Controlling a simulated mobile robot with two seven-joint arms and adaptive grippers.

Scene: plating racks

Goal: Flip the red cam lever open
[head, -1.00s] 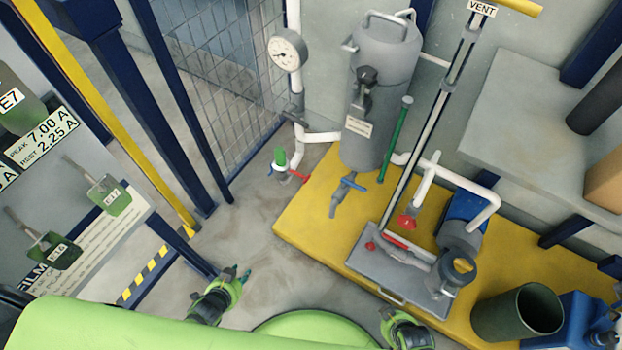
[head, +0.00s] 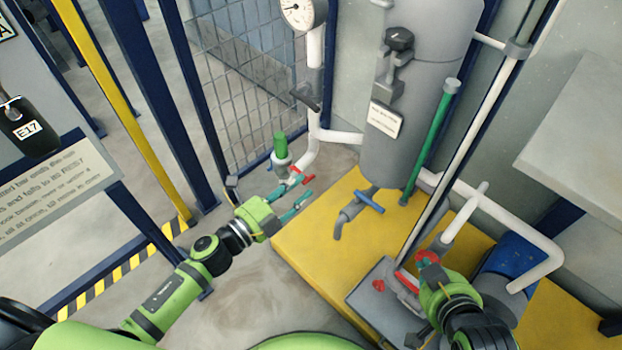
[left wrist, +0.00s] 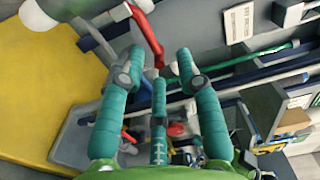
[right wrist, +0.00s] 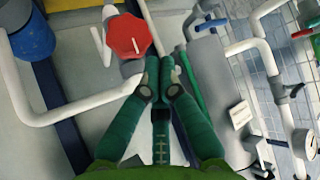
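The red cam lever (head: 304,177) sits on the white pipe coupling (head: 283,162) below a green cap. It also shows in the left wrist view (left wrist: 149,36) as a bent red bar with its free end between the finger lines. My left gripper (head: 300,204) is open, its fingertips just short of the lever on either side of its end; contact is not visible.
A grey tank (head: 410,110) stands on the yellow platform (head: 310,240), with a blue-handled tap (head: 369,202) at its foot. A mesh fence (head: 240,90) rises behind the coupling. Bare floor (head: 235,290) lies left of the platform.

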